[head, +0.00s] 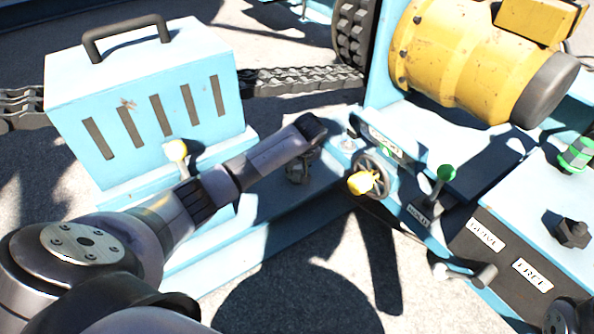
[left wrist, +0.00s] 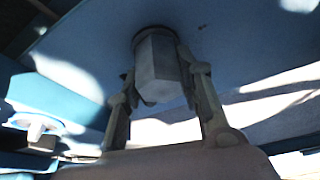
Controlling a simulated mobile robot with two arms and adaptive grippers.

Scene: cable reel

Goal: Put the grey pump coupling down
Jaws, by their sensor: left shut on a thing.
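The grey pump coupling (left wrist: 158,68) is a hexagonal piece in the middle of the left wrist view, between the two fingers of my left gripper (left wrist: 163,90). The fingers are shut on its sides. Its far end has a dark round rim and shows against a blue surface; I cannot tell whether it touches that surface. In the head view my left gripper (head: 300,168) hangs below the wrist, over the light blue base rail, left of the yellow handwheel knob. The coupling cannot be made out there. My right gripper is not in view.
A light blue slotted box (head: 150,100) with a dark handle stands at left. A yellow motor (head: 465,55) is at upper right. A handwheel with a yellow knob (head: 364,182), a green-knobbed lever (head: 446,173) and labelled panels crowd the right. Shadowed concrete (head: 300,290) lies in front.

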